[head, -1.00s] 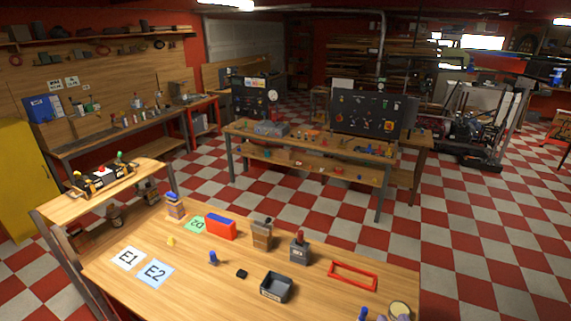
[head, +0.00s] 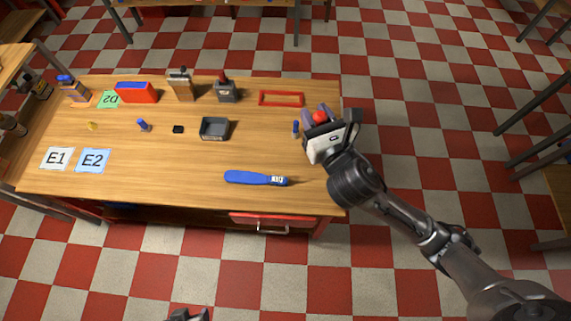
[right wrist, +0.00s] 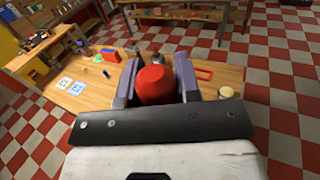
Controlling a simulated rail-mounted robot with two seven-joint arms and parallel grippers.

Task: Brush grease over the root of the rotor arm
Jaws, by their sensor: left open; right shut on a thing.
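My right gripper (head: 320,122) is above the right end of the workbench, shut on a red rounded thing (right wrist: 154,84). The red thing's lower part is hidden, so I cannot tell if it is the brush. A round tin with a cream top (right wrist: 226,92) stands at the bench's edge in the right wrist view; my right gripper hides it in the head view. My left gripper (head: 189,315) just shows at the bottom edge of the head view, open and away from the bench. I cannot make out the rotor arm or its root for certain.
On the bench (head: 190,165) lie a flat blue tool (head: 255,178), an open dark bin (head: 214,128), a red frame (head: 281,98) and cards E1 (head: 57,158) and E2 (head: 93,160). The front middle is mostly clear.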

